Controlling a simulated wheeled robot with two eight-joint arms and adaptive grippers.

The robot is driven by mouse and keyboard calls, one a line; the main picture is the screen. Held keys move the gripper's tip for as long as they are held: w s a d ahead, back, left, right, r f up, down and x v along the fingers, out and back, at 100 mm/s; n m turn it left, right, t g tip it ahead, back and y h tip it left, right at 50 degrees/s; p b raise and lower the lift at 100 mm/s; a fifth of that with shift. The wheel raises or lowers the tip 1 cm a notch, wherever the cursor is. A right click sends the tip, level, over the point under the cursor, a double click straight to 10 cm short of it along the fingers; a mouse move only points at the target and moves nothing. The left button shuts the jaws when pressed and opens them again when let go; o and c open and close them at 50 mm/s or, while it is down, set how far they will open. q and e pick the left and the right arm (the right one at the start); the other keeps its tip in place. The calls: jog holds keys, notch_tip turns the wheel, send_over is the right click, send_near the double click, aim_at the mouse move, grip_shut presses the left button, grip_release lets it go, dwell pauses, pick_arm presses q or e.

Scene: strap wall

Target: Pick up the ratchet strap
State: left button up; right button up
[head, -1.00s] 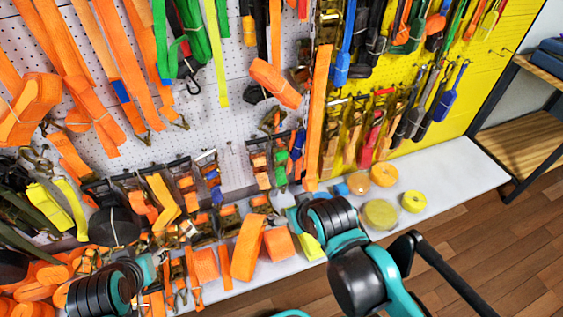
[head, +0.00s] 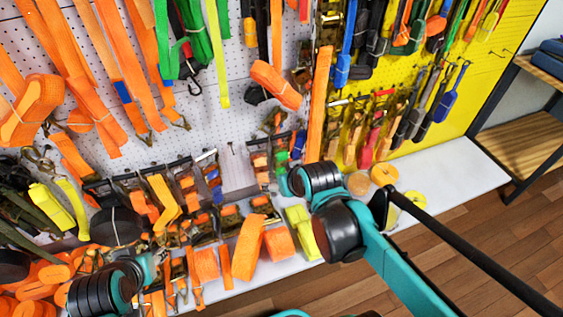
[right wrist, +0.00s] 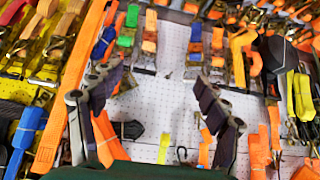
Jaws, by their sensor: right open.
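Many ratchet straps hang on the pegboard wall; I cannot tell which one the task means. In the head view a row of short orange straps with metal ratchets (head: 165,200) hangs low on the white panel, and a long orange strap (head: 318,105) hangs at the panel join. That long strap also shows in the right wrist view (right wrist: 68,95). My right gripper (right wrist: 156,76) is open and empty, its fingers spread in front of the white board; short straps with green (right wrist: 125,38) and orange webbing lie beyond its fingertips. My left arm shows at lower left; its jaws cannot be made out.
A white shelf (head: 455,172) runs below the wall with orange and yellow rolls (head: 384,174) and orange bundles (head: 280,243). Hanging straps crowd the wall closely. A wooden rack (head: 515,133) stands at right. The wooden floor (head: 470,240) is open.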

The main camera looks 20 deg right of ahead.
jog(key=w+d+f, duration=0.2)
jog(key=w, duration=0.9)
jog(key=t+p, duration=0.2)
send_over(283, 157)
jog(key=s+a, duration=0.3)
jog(key=s, duration=0.4)
notch_tip(283, 157, down, 14)
jog(key=r, duration=0.1)
jog(key=shift+t, duration=0.7)
jog(key=d+f, duration=0.1)
jog(key=f, duration=0.2)
jog(key=w+d+f, duration=0.1)
jog(key=f, duration=0.3)
jog(key=w+d+f, duration=0.1)
jog(key=f, duration=0.3)
jog(key=shift+w+d+f+p, duration=0.15)
jog(key=shift+w+f+p, duration=0.05)
jog(key=shift+p, duration=0.1)
jog(key=b+x, duration=0.3)
jog(key=x, duration=0.4)
jog(key=shift+f, duration=0.25)
jog(key=shift+w+f, duration=0.1)
jog(key=shift+w, duration=0.25)
jog(key=shift+c, duration=0.3)
jog(key=c, duration=1.6)
